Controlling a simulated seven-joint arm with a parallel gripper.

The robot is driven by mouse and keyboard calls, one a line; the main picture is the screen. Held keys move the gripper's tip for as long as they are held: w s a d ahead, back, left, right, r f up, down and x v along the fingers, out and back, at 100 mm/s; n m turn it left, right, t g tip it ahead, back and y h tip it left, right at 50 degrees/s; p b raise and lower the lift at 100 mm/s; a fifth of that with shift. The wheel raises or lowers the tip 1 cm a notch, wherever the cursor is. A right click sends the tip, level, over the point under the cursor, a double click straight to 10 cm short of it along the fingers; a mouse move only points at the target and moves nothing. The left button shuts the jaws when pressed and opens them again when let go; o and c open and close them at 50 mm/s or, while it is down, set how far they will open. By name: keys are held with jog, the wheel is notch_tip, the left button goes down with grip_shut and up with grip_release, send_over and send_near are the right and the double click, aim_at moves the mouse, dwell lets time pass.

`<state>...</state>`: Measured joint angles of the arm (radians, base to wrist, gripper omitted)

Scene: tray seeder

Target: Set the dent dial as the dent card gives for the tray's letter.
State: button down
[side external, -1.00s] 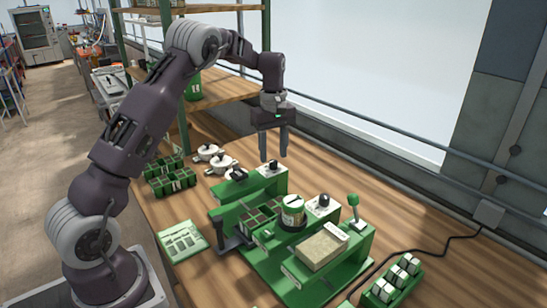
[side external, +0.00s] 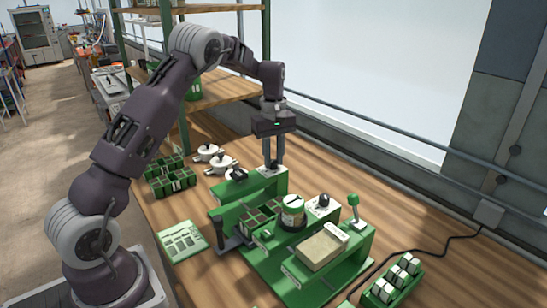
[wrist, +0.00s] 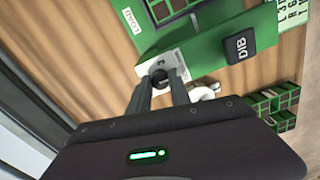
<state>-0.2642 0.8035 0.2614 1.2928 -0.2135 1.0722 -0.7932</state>
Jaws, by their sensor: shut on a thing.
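My gripper (side external: 272,163) is lowered at the back of the green seeder, shut on a small dark dial (wrist: 158,76) on a white plate. In the wrist view the dial's knob sits between the two fingertips; its marks and pointer are hidden or too small to read. A celled tray (side external: 262,212) sits in the seeder; its letter is not readable. A pale card (side external: 182,242) lies on the bench at the left front; a lettered card (wrist: 294,12) shows partly at the wrist view's top right corner.
A black block marked DIB (wrist: 241,46) is beside the dial. White lidded pots (side external: 207,152) and dark green trays (side external: 170,180) stand to the left.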

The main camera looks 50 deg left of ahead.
jog(key=m, duration=1.1)
jog(key=shift+m, duration=0.3)
dwell(0.3)
jog(key=c, duration=1.2)
grip_release()
jog(key=shift+r, duration=0.1)
